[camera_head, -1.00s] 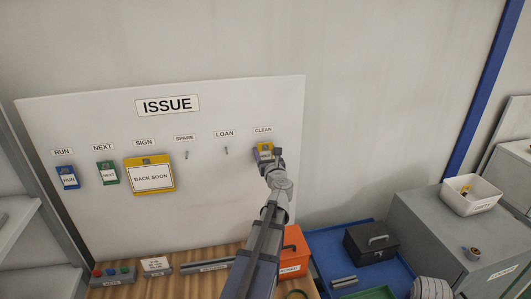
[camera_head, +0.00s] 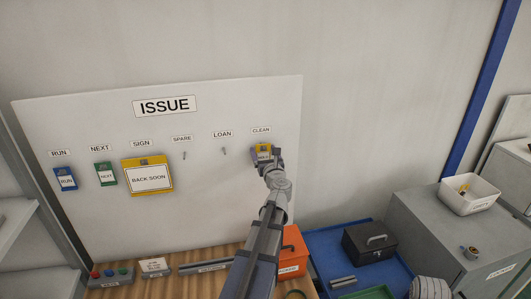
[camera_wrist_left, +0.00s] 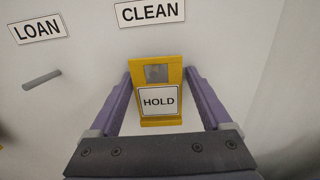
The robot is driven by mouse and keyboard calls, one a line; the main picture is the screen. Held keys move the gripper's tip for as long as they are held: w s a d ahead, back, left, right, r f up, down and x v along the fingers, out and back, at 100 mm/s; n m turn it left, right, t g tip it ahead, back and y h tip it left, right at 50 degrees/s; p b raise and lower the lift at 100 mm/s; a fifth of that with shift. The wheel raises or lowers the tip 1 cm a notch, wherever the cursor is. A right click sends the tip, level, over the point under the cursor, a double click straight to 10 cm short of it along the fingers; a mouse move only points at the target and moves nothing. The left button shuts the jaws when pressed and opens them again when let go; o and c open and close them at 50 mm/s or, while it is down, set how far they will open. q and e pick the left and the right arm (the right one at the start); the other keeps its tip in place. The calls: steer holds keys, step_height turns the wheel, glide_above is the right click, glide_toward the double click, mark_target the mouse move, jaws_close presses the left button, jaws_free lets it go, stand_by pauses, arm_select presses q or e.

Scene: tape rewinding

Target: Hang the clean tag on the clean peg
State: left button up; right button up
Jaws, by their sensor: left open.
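A yellow tag (camera_wrist_left: 160,72) with a white label reading HOLD is at the board under the CLEAN sign (camera_wrist_left: 149,12). It also shows in the head view (camera_head: 263,149). A grey patch shows in its upper part; the clean peg itself cannot be made out. My left gripper (camera_head: 269,157) is in front of the tag. In the left wrist view its two purple fingers (camera_wrist_left: 158,82) are open, one on each side of the tag. Whether a finger still touches it I cannot tell. My right gripper is not in view.
The white ISSUE board (camera_head: 80,125) carries a blue RUN tag (camera_head: 65,179), a green NEXT tag (camera_head: 106,174) and a yellow BACK SOON sign (camera_head: 148,176). The SPARE peg (camera_head: 185,156) and LOAN peg (camera_head: 224,151) are bare. An orange box (camera_head: 291,250) stands below on the right.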

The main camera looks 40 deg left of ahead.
arm_select(q)
steer(key=shift+s+d, duration=0.15)
steer(key=shift+s, duration=0.55)
steer(key=v, duration=0.6)
steer(key=shift+w+d, duration=0.2)
steer(key=shift+d, duration=0.35)
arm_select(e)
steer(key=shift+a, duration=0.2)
